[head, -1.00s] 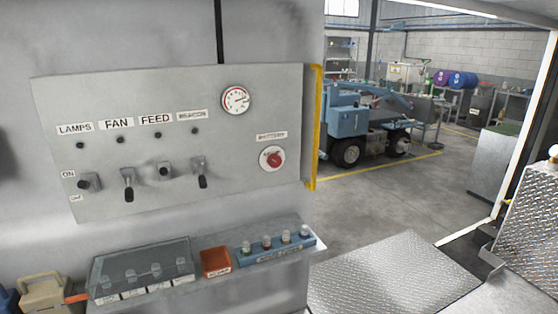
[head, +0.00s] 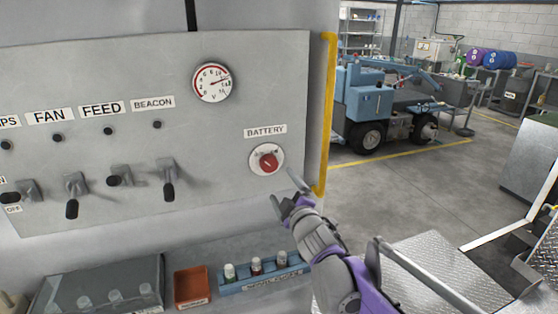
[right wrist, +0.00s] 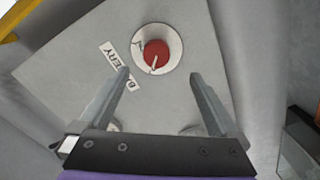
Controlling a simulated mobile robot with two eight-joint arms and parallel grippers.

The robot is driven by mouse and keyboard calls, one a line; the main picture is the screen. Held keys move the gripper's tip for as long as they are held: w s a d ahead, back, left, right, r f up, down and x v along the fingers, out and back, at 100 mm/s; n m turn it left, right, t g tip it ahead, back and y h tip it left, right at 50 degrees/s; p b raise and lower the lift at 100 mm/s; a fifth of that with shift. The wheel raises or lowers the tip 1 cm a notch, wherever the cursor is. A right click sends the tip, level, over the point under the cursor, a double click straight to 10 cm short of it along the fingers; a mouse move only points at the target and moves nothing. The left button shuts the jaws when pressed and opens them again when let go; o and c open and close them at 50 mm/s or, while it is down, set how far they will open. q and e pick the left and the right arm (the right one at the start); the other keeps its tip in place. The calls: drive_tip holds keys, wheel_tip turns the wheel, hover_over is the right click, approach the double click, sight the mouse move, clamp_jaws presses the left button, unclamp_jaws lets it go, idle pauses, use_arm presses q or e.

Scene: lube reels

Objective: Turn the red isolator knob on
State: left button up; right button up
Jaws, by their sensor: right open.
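The red isolator knob (head: 267,161) sits on a round white plate under the BATTERY label (head: 265,131), at the right side of the grey panel (head: 225,130). In the right wrist view the knob (right wrist: 156,54) is ahead of the fingertips, about midway between them across the picture. My right gripper (head: 286,190) is open and empty, below and to the right of the knob in the head view, apart from it. Its two fingers (right wrist: 162,75) show spread in the right wrist view. My left gripper is not in view.
A yellow rail (head: 327,115) runs up the panel's right edge. Several toggle switches (head: 168,180) and a gauge (head: 212,82) are on the panel. Below are an orange tray (head: 192,288) and a blue rack (head: 262,278) with small bottles. A blue vehicle (head: 375,105) stands farther back.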

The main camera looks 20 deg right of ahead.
sight(270, 165)
drive_tip(key=shift+n, duration=0.3)
drive_tip(key=w, duration=0.3)
drive_tip(key=w+p, duration=0.1)
drive_tip(key=w, duration=0.7)
drive_tip(key=shift+w+a+r, duration=0.2)
drive_tip(key=shift+a+r, duration=0.05)
drive_tip(key=shift+r, duration=0.05)
drive_tip(key=c, duration=1.4)
drive_tip(key=shift+o, duration=0.2)
